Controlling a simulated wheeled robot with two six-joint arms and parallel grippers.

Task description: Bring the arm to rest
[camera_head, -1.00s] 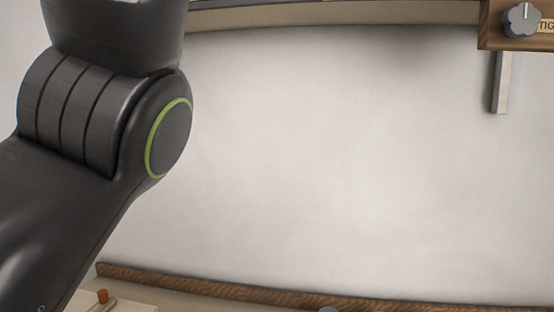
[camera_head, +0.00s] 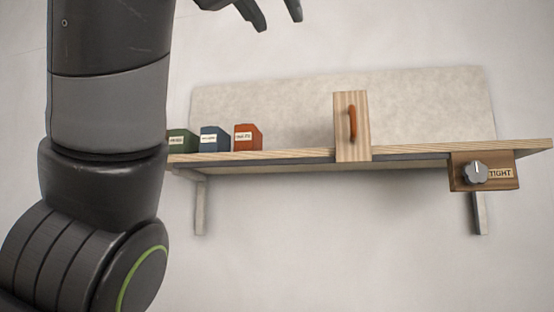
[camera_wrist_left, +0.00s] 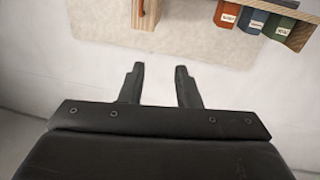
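My left arm rises along the left side of the head view, with its elbow joint at the lower left. My left gripper (camera_head: 268,12) is at the top edge of the head view, raised above the shelf and partly cut off. In the left wrist view my left gripper (camera_wrist_left: 160,88) shows two dark fingers standing apart with nothing between them. It is clear of the shelf and touches nothing. My right arm and gripper are in neither view.
A wall shelf (camera_head: 270,166) holds green (camera_head: 181,141), blue (camera_head: 214,139) and red (camera_head: 247,138) labelled boxes. A wooden block with an orange handle (camera_head: 352,122) stands at its front. The wall below is clear.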

